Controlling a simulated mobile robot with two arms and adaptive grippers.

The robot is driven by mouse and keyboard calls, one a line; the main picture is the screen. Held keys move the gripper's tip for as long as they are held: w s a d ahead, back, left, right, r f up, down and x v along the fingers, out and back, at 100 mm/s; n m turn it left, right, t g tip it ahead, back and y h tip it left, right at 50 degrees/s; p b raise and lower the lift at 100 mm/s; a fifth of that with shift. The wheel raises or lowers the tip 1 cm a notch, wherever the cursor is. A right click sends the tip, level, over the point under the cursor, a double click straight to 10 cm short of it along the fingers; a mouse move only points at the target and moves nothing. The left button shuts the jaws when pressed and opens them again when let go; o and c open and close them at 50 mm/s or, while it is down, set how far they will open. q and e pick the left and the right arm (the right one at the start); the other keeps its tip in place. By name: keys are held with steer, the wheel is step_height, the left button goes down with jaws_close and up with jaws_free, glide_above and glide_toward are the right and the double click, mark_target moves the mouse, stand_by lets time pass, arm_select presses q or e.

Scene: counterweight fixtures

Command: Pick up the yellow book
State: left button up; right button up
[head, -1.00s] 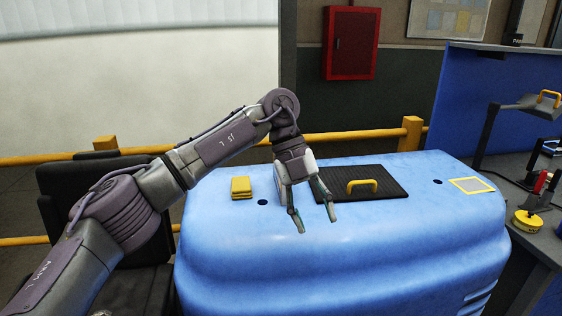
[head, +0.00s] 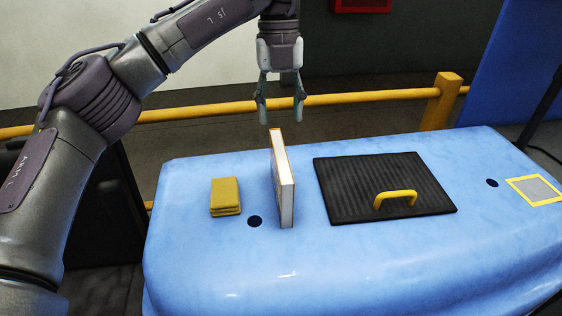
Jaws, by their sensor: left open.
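The book (head: 286,195) stands upright on the blue top. It has white page edges and a thin yellow-orange cover edge. My left gripper (head: 282,120) is open and empty, with its fingers pointing down. In the picture its fingertips are just above the book's top edge, one to each side. A gap shows between them and the book; I cannot tell the depth exactly. My right gripper is not in view.
The blue top (head: 230,270) holds a yellow folded stack (head: 226,196) left of the book and a black ribbed mat (head: 350,185) with a yellow handle (head: 395,198) right of it. A yellow rail (head: 380,97) runs behind. The front of the top is clear.

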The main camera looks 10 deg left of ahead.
mark_target(281, 154)
arm_select(q)
steer(key=f, duration=0.3)
steer(key=shift+s+d+f, duration=0.1)
steer(key=shift+s+f, duration=0.05)
steer(key=shift+s, duration=0.15)
steer(key=f, duration=0.4)
steer(key=shift+s, duration=0.3)
steer(key=shift+f, duration=0.55)
steer(key=shift+f+p, duration=0.3)
steer(key=shift+p, duration=0.3)
step_height(281, 154, down, 4)
steer(key=shift+s+r+p, duration=0.15)
steer(key=shift+r+p, duration=0.05)
steer(key=shift+p, duration=0.75)
steer(key=shift+f, duration=0.4)
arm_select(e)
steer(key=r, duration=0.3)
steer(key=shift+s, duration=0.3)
arm_select(q)
steer(key=shift+d, duration=0.1)
steer(key=shift+c, duration=0.3)
